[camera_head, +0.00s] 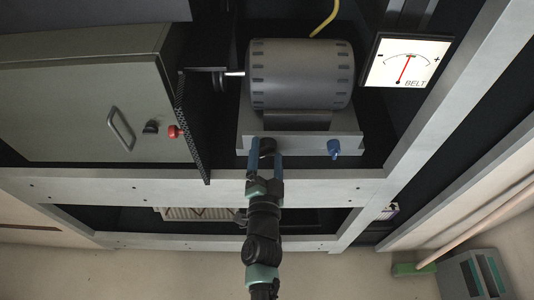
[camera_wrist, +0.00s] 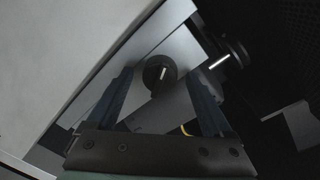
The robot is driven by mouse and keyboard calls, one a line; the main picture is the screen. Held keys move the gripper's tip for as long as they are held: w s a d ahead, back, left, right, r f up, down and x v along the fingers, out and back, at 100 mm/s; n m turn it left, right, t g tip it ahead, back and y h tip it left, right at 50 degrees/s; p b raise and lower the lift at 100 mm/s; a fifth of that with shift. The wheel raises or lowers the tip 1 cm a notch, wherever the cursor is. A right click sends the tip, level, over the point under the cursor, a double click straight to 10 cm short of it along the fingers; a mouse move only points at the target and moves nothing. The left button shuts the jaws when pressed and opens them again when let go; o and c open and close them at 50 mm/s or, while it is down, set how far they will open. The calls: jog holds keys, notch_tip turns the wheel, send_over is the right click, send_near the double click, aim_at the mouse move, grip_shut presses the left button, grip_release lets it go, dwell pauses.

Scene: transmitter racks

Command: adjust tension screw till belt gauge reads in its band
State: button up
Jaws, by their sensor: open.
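The belt gauge (camera_head: 407,62) is a lit white dial marked "BELT", with minus at left and plus at right. Its red needle points up, leaning slightly right, near the middle of the dark arc; the band's limits are too small to tell. A black round knob (camera_head: 266,147), apparently the tension screw, is on the front of the motor's mount. In the wrist view the black knob (camera_wrist: 160,73) has a pale line across its face. My gripper (camera_head: 266,160) is open, with its blue fingers either side of the knob. I cannot tell whether they touch it.
The grey motor (camera_head: 300,75) sits on its mount above the knob. A blue knob (camera_head: 333,148) is to the right on the same mount. A grey cabinet (camera_head: 80,100) with a red button (camera_head: 173,131) is at left. A pale frame rail (camera_head: 330,187) runs below the mount.

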jog(key=shift+s, duration=0.1)
jog(key=s, duration=1.2)
jog(key=shift+s+a+r, duration=0.25)
jog(key=shift+s+r, duration=0.05)
jog(key=shift+s, duration=0.05)
